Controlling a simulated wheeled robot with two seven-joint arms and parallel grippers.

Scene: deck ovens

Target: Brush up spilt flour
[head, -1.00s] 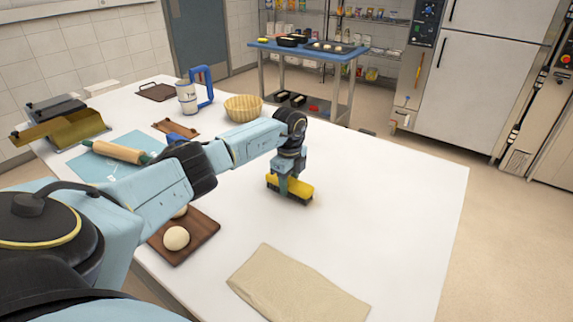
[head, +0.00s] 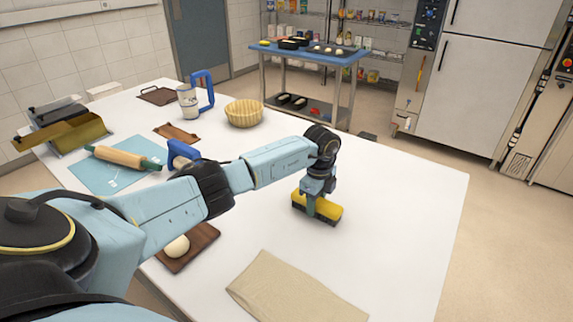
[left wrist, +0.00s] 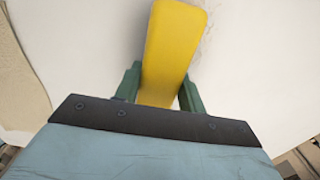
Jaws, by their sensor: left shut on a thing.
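A yellow brush (head: 327,208) with dark bristles stands bristles down on the white table (head: 400,220). My left gripper (head: 315,198) is shut on it from above. In the left wrist view the yellow brush (left wrist: 172,45) sits between the two green fingers of my left gripper (left wrist: 160,90). A faint greyish trace (left wrist: 208,35) shows on the white surface beside the brush there; I cannot tell for sure that it is flour. In the head view no flour stands out on the white top. My right gripper is not in view.
A folded beige cloth (head: 295,290) lies at the front. A wooden board with dough (head: 177,247) is partly behind my left arm. The table's right part is clear.

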